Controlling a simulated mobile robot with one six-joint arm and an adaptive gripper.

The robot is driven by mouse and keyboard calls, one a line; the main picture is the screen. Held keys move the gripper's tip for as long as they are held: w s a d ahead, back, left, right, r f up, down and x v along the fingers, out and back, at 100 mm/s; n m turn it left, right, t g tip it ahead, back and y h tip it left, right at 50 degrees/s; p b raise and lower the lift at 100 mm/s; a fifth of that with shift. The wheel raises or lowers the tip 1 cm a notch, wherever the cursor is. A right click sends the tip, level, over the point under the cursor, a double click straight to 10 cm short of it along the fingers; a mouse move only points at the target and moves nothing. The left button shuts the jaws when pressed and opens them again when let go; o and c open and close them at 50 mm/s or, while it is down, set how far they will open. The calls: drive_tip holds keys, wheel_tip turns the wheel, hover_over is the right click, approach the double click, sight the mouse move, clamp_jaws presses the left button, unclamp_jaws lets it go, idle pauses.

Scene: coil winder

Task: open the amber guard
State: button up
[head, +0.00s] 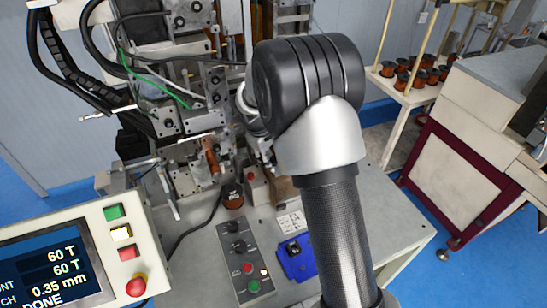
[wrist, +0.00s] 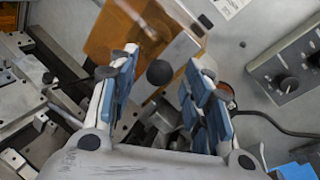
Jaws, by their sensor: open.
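The amber guard (wrist: 103,42) shows in the wrist view as a see-through orange panel with a pale metal edge, at the top left of centre. A round black knob (wrist: 160,73) stands in front of its lower edge. My gripper (wrist: 162,62) is open, with blue-padded fingers on either side of the knob. No contact between pads and knob is visible. In the head view my arm covers the gripper and most of the guard's area, so I cannot tell from there how the guard stands.
A control box with knobs and buttons (head: 245,262) and a blue tray (head: 297,258) sit on the grey bench. A copper spool (head: 232,195) stands by the winder. A display panel (head: 60,265) is at the lower left. The bench's right side (head: 400,225) is clear.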

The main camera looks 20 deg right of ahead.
drive_tip(key=shift+d+f, duration=0.1)
drive_tip(key=shift+f, duration=0.2)
drive_tip(key=shift+c, duration=0.4)
clamp_jaws()
drive_tip(key=shift+d, duration=0.1)
